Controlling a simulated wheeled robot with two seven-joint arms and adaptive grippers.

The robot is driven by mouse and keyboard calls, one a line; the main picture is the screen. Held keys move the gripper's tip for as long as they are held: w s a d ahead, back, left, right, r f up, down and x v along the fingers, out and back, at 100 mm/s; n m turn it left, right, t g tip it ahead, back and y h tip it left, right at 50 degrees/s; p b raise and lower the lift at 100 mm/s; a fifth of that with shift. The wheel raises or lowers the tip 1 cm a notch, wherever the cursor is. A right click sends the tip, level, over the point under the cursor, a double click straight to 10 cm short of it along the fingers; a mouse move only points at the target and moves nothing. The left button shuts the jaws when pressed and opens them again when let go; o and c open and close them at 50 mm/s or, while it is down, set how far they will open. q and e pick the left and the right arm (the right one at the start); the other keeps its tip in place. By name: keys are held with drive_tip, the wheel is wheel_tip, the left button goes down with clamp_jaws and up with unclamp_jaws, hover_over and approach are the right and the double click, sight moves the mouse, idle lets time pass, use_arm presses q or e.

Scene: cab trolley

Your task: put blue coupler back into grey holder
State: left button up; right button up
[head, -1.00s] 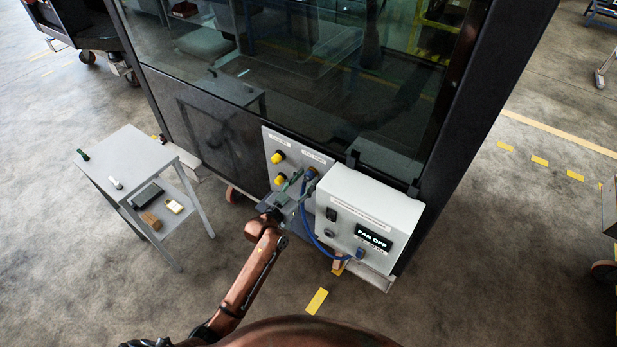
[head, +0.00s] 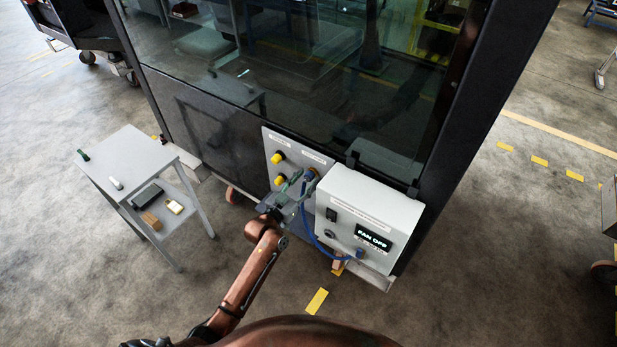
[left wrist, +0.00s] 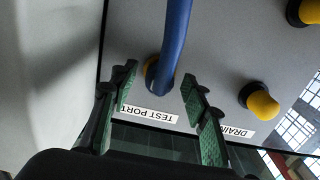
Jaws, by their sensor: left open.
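The blue coupler and its blue hose (left wrist: 176,35) show in the left wrist view, with the lower end at the brass ring of the test port (left wrist: 151,72). I cannot tell how firmly the end is seated. In the head view the blue coupler (head: 308,178) is by the panel, partly hidden by my gripper. My left gripper (left wrist: 160,76) is open, its green-padded fingers on either side of the coupler with gaps visible. It also shows in the head view (head: 296,184) in front of the panel. My right gripper is not in view.
The light control box (head: 365,225) with a "FAN OFF" display stands close right of my left gripper. Yellow knobs (head: 278,180) are to the left on the panel. A grey trolley (head: 130,160) with small items stands further left, with clear floor between.

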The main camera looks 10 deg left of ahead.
sight(305, 182)
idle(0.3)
use_arm(q)
drive_tip(key=shift+c, duration=0.5)
clamp_jaws()
drive_tip(key=shift+s, duration=0.15)
drive_tip(key=shift+p+v, duration=0.9)
drive_tip(key=shift+v, duration=0.75)
drive_tip(key=shift+p+v, duration=0.4)
drive_tip(key=shift+v, duration=0.85)
